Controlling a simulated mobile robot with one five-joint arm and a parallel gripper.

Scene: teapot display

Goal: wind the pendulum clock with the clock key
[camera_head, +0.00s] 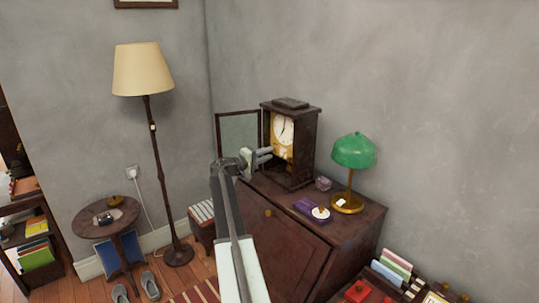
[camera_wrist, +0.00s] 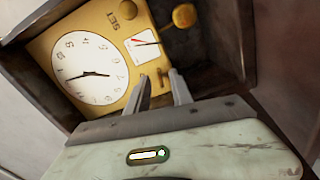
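The pendulum clock (camera_head: 306,147) stands on the dark cabinet in a wooden case, with its cream dial and brass front exposed. In the wrist view the clock (camera_wrist: 115,25) appears turned over, with its white dial at left. My gripper (camera_head: 270,155) is at the front of the clock; in the wrist view my gripper (camera_wrist: 160,78) has its two fingers apart, pointing at the brass front. A small brass piece shows between the fingertips; it may be the clock key, but I cannot tell for sure. No finger is clearly pressed against it.
The clock's glazed door (camera_head: 239,135) hangs open to the left, close to my arm. On the cabinet (camera_head: 296,243) stand a green lamp (camera_head: 354,151) and a purple box (camera_head: 312,210) at right. A floor lamp (camera_head: 151,130) and round table (camera_head: 105,215) stand left.

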